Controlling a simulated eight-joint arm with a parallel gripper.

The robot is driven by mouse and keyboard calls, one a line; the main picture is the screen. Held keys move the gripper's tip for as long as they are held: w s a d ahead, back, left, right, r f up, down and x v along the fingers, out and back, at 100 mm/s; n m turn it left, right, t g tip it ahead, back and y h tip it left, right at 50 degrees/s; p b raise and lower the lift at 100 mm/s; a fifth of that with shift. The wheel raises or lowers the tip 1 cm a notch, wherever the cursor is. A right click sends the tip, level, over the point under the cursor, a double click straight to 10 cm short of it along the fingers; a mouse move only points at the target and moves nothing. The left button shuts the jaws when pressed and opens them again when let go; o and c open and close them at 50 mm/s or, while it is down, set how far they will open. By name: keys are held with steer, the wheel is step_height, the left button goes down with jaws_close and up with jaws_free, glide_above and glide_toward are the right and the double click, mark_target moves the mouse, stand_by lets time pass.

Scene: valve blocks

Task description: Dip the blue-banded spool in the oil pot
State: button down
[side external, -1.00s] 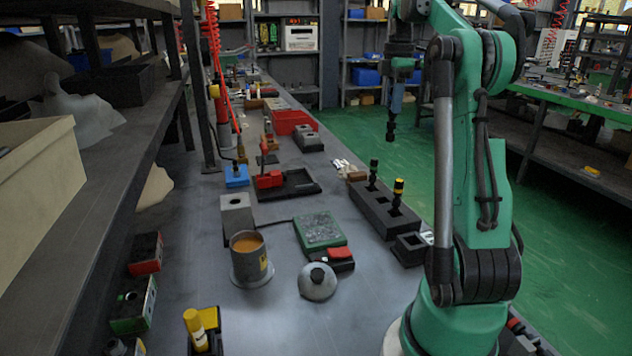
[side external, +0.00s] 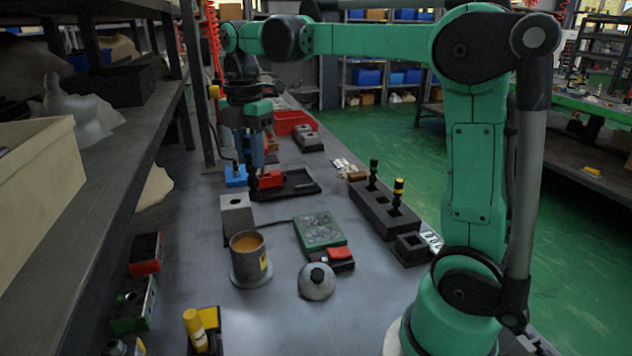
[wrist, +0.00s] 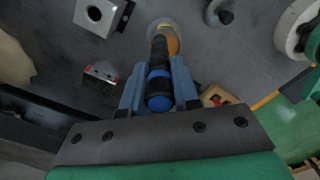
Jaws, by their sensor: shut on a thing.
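My gripper (wrist: 158,88) is shut on the blue-banded spool (wrist: 159,76), a black stepped rod with blue bands, in the wrist view. In the side view my gripper (side external: 256,152) hangs over the bench beyond the oil pot, with the spool pointing down, partly hard to make out. The oil pot (side external: 251,272) is a grey can on a round flange with amber oil inside and a yellow label. In the wrist view the spool's far end overlaps the pot (wrist: 173,45); the spool appears apart from and above it.
A domed lid (side external: 317,283) lies right of the pot. A grey block with a hole (side external: 237,216) stands behind it. A green pad (side external: 319,231) and a black rack (side external: 382,210) holding two spools, one yellow-banded, are to the right. A shelf (side external: 100,180) borders the left.

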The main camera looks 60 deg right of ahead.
steer(key=a, duration=0.2)
steer(key=a+f+n, duration=0.1)
steer(key=shift+s+a, duration=0.1)
steer(key=shift+a, duration=0.25)
steer(key=shift+f, duration=0.15)
steer(key=shift+f, duration=5.75)
steer(key=shift+r, duration=0.1)
step_height(320, 180, up, 7)
steer(key=shift+r, duration=0.2)
steer(key=shift+r, duration=0.1)
